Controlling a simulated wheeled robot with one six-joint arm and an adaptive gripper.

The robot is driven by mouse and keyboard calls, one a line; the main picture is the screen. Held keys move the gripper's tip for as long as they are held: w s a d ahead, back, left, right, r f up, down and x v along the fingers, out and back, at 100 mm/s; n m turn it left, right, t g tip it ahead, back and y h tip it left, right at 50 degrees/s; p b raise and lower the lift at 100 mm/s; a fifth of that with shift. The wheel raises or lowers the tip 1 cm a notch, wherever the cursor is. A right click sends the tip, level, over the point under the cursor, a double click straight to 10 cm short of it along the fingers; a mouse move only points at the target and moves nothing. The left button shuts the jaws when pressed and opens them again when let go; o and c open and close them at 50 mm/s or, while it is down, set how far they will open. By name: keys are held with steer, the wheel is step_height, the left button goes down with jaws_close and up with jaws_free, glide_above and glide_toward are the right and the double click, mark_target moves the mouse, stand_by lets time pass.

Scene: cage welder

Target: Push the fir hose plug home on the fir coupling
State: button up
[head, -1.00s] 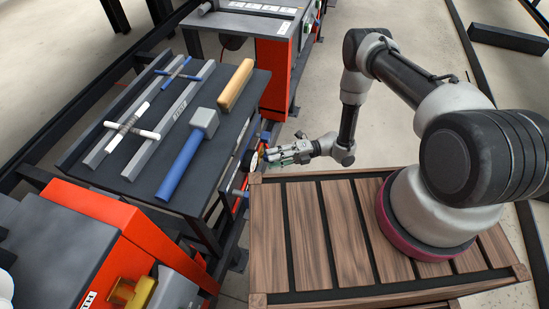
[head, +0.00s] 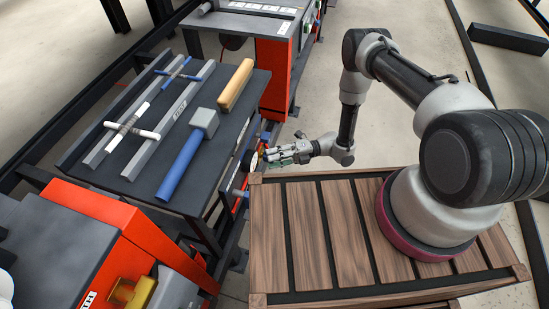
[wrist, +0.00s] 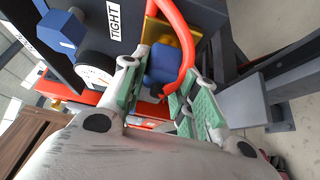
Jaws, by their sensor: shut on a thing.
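My gripper (wrist: 160,78) reaches between the work benches in the wrist view, its two green-padded fingers on either side of a small dark piece at the end of a curved red hose (wrist: 187,45). I take that piece for the hose plug (wrist: 157,95); its fir marking cannot be seen. A blue block (wrist: 165,65) lies just beyond it, with a yellow part (wrist: 188,38) behind. I cannot pick out the fir coupling or tell how deep the plug sits. In the head view my gripper (head: 272,156) is at the bench's right side, its grip too small to read.
A white dial gauge (wrist: 95,76), a blue knob (wrist: 60,30) and a label reading TIGHT (wrist: 113,20) are on the dark panel left of the fingers. A grey beam (wrist: 245,104) stands at right. The bench top (head: 150,185) holds a blue-handled mallet (head: 187,155) and bars.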

steer(key=shift+w+a, duration=0.15)
steer(key=shift+a, duration=0.25)
steer(key=o, duration=1.1)
steer(key=v, duration=1.2)
